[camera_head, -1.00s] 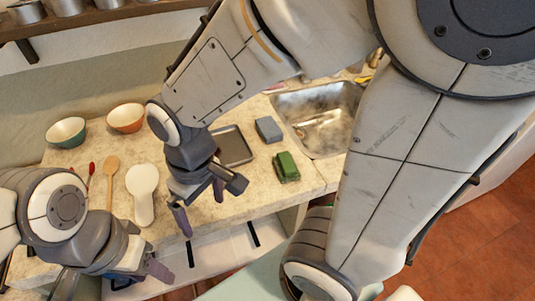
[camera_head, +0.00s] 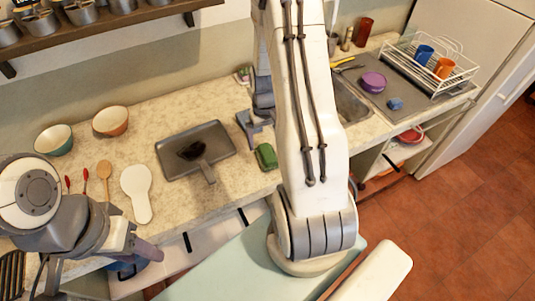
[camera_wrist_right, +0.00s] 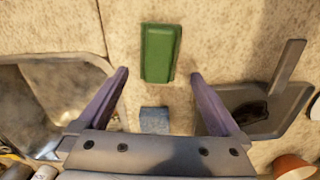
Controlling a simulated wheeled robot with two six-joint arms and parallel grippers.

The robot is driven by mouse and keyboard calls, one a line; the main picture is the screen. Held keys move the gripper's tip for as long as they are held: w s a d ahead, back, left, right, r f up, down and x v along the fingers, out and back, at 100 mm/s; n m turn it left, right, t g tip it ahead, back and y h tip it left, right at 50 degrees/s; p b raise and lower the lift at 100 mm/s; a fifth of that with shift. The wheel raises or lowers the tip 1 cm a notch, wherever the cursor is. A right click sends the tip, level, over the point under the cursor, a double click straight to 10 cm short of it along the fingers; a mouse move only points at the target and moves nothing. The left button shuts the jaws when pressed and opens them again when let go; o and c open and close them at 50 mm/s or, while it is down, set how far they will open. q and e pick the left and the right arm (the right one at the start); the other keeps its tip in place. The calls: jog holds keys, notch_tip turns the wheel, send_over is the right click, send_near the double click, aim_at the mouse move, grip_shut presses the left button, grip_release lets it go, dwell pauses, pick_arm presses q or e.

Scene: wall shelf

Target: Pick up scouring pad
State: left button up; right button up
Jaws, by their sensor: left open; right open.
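A green pad-like block (camera_head: 265,156) lies on the stone counter, just left of my right arm. It also shows in the right wrist view (camera_wrist_right: 160,52), beyond the fingertips. A blue-grey block (camera_wrist_right: 155,120) lies on the counter between the two fingers in that view. Which block is the scouring pad I cannot tell for certain. My right gripper (camera_wrist_right: 159,74) is open and empty above the counter, facing down. My left gripper (camera_head: 98,264) is open and empty at the counter's front left.
A square grey pan (camera_head: 222,140) with a dark patch lies left of the green block. The sink (camera_head: 350,103) is partly behind my right arm. A dish rack (camera_head: 432,62), a purple round thing (camera_head: 373,81) and a small blue thing (camera_head: 395,103) are at the right.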

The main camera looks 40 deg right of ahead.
aim_at(267, 151)
jog(key=f, duration=0.1)
jog(key=f+p, duration=0.1)
jog(key=f, duration=0.1)
jog(key=f+p, duration=0.1)
jog(key=f, duration=0.1)
jog(key=shift+s, duration=0.35)
jog(key=shift+f, duration=0.4)
jog(key=c, duration=1.2)
jog(key=shift+c, duration=0.2)
